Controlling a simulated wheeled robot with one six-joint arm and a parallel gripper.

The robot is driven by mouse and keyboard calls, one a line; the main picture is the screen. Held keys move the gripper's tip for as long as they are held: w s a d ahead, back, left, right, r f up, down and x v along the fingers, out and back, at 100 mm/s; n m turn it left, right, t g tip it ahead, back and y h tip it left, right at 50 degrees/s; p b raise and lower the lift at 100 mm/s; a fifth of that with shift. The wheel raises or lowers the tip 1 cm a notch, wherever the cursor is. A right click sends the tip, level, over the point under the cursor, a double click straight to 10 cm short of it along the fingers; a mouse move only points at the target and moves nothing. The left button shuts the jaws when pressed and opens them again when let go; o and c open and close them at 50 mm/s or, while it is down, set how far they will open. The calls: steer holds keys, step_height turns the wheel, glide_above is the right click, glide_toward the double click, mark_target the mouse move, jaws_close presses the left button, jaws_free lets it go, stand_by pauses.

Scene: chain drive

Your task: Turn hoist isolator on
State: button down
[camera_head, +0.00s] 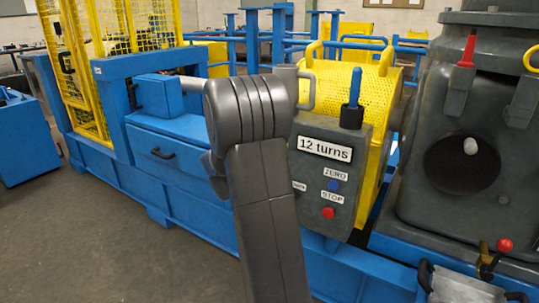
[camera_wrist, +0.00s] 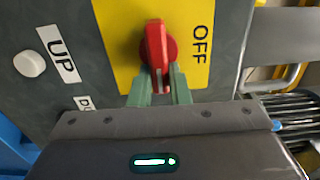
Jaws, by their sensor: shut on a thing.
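The hoist isolator is a red rotary handle (camera_wrist: 155,42) on a yellow plate (camera_wrist: 118,38) in the wrist view. The handle lies along the picture's up-down direction, with a pale mark near its lower end. The word OFF (camera_wrist: 199,45) is printed to its right, turned sideways; no ON label shows. My gripper (camera_wrist: 159,80) has its two green fingers on either side of the handle's lower end, closed on it. In the head view my arm hides the gripper, and I cannot make out the isolator there.
Beside the yellow plate are a white button (camera_wrist: 29,63) and an UP label (camera_wrist: 58,55). In the head view, a grey box (camera_head: 336,180) reading "12 turns" with ZERO and STOP buttons stands right of my arm. A yellow mesh guard (camera_head: 333,88) is behind it.

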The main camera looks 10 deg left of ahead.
steer(key=c, duration=1.4)
jaws_free()
steer(key=shift+o, duration=0.2)
steer(key=p+v, duration=0.2)
steer(key=v, duration=1.1)
steer(key=shift+s, duration=0.4)
steer(key=shift+w, duration=0.15)
steer(key=b+x, duration=0.1)
steer(key=x, duration=1.2)
steer(key=shift+w+b, duration=0.3)
steer(key=shift+b, duration=0.1)
